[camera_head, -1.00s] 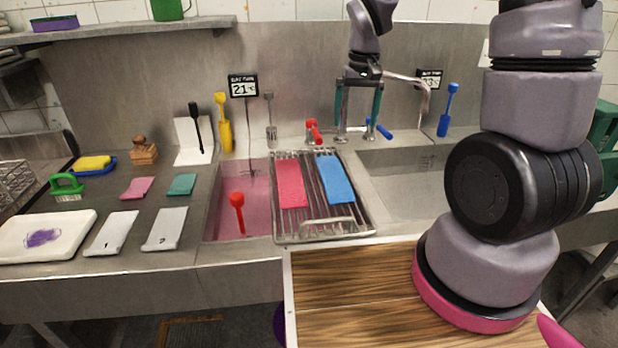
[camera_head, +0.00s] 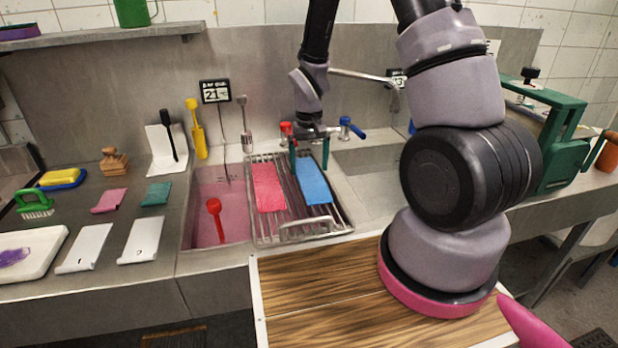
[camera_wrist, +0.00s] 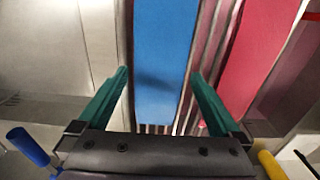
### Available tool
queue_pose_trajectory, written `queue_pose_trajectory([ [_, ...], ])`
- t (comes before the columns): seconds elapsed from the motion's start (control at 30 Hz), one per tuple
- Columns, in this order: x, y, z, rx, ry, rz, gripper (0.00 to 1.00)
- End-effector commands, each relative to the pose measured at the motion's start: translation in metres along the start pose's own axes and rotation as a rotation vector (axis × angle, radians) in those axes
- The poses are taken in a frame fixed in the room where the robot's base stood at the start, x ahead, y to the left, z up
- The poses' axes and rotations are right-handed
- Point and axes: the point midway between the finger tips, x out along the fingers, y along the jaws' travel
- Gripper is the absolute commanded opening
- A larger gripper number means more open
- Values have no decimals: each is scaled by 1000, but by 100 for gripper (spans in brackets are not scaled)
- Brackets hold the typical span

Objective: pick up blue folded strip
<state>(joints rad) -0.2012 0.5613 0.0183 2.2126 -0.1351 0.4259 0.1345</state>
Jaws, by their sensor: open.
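The blue folded strip (camera_head: 313,181) lies flat on the metal rack (camera_head: 341,212) over the sink, on its right side, in the head view. It also shows in the wrist view (camera_wrist: 162,60), running away from me between the jaws. My gripper (camera_head: 310,163) is at the far end of the strip, fingers pointing down. In the wrist view my gripper (camera_wrist: 161,78) is open, with one green finger on each side of the blue strip. I cannot tell how high the fingertips are above the rack.
A pink strip (camera_head: 269,187) lies parallel to the blue one on the rack and shows in the wrist view (camera_wrist: 258,55). Red (camera_head: 287,131) and blue (camera_head: 350,126) tap handles stand close behind. A red ladle-like tool (camera_head: 215,215) is in the pink-filled left basin.

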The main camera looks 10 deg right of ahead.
Motion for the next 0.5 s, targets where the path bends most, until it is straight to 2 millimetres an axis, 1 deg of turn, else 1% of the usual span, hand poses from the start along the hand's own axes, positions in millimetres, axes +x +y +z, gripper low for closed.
queue_pose_trajectory([
  [0.03,8,0,1,0,-4,1,100],
  [0.13,18,0,0,-1,-2,1,100],
  [0.4,20,0,0,0,1,0,100],
  [0.43,20,0,0,0,1,0,92],
  [0.47,20,0,0,0,1,0,81],
  [0.5,20,0,0,0,1,0,66],
])
